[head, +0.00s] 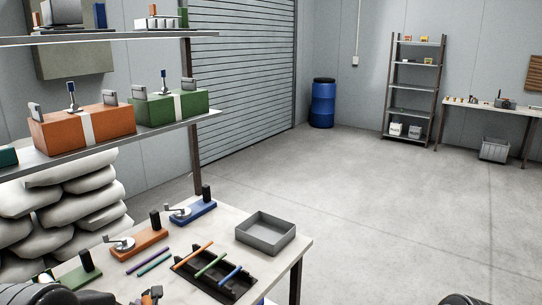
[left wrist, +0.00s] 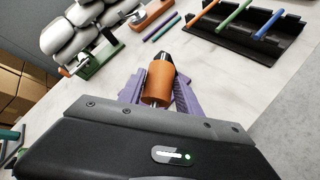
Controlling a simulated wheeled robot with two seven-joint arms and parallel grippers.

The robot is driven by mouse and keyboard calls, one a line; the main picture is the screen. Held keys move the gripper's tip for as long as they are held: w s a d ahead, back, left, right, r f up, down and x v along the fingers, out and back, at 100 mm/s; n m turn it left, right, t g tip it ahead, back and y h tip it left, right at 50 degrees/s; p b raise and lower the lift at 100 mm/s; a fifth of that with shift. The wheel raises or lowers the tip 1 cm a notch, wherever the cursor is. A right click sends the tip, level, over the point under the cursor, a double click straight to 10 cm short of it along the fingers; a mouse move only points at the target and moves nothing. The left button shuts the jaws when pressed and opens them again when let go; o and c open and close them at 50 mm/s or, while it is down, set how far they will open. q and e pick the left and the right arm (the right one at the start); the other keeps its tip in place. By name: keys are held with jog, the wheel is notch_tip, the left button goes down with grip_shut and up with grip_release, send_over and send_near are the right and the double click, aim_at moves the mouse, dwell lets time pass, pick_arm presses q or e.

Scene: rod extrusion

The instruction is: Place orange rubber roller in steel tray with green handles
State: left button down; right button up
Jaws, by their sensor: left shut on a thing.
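The orange rubber roller (left wrist: 159,80) has a metal shaft end and shows in the left wrist view between the purple fingers of my left gripper (left wrist: 160,88). The gripper is shut on it and holds it over the pale table. In the head view my left gripper (head: 150,297) is at the bottom edge, and only a small orange bit shows there. A grey steel tray (head: 267,241) stands empty at the table's far right corner; I see no green handles on it. My right gripper is out of view.
A black rack (head: 240,281) holds orange, green and blue rods in front of the tray. Purple and green rods (head: 153,262) lie left of it. Orange (head: 139,250), blue (head: 193,212) and green crank devices (head: 77,276) line the table's back. A shelf (head: 110,146) stands behind.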

pick_arm(q)
jog(key=s+d+r+m+h, duration=0.2)
jog(key=d+r+m+h, duration=0.1)
jog(key=d+r, duration=0.2)
jog(key=s+d+r+m+t+h, duration=0.1)
jog(key=s+d+r+m+h, duration=0.1)
jog(key=d+r, duration=0.2)
jog(key=shift+d+r+m+t+h, duration=0.3)
jog(key=shift+d+r+m+h, duration=0.1)
jog(key=shift+d, duration=1.3)
jog(key=shift+s+f, duration=0.1)
